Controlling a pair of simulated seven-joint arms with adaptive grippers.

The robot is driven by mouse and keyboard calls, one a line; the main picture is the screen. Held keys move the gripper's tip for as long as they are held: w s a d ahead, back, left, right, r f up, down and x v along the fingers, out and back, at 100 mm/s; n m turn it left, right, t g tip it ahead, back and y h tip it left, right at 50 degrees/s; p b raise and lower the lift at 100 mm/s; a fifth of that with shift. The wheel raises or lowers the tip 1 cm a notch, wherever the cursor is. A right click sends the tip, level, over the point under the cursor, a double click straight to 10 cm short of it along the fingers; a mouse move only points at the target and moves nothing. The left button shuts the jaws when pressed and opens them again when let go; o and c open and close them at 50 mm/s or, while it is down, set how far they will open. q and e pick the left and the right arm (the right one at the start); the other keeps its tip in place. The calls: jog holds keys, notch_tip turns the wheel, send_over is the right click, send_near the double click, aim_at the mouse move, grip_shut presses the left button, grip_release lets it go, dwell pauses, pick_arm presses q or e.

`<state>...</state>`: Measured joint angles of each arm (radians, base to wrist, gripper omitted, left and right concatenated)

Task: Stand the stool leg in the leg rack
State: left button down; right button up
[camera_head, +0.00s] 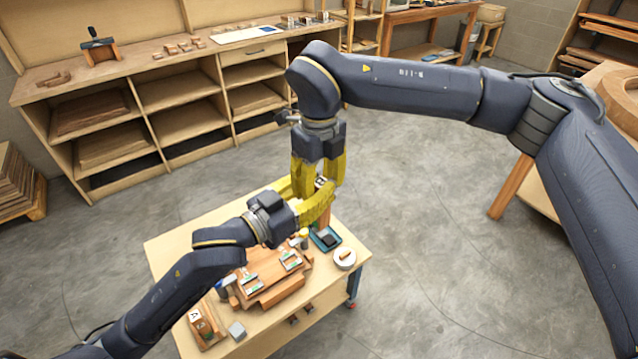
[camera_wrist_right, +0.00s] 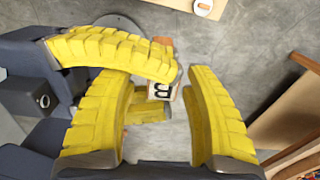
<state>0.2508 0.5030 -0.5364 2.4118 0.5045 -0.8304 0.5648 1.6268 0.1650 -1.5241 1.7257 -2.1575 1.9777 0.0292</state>
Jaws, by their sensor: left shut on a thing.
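My left gripper (camera_head: 318,205) has yellow fingers shut on an orange-brown wooden piece (camera_head: 324,217), apparently the stool leg, above the table's back right part. A white face marked B (camera_wrist_right: 160,90) shows between the fingers in the right wrist view; the left fingers hide most of the piece. My right gripper (camera_head: 320,182) points down from above, close to the left one. In the right wrist view its fingers (camera_wrist_right: 160,80) stand apart around the marked end, with a gap at the right finger. A wooden block marked A (camera_head: 196,316) stands at the table's front left; I cannot tell whether it is the leg rack.
A shelf bench (camera_head: 170,100) stands behind. Open floor lies to the right.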

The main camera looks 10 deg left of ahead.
grip_shut()
pick_arm(q)
jog(key=c, duration=1)
grip_release()
jog(key=shift+c, duration=0.2)
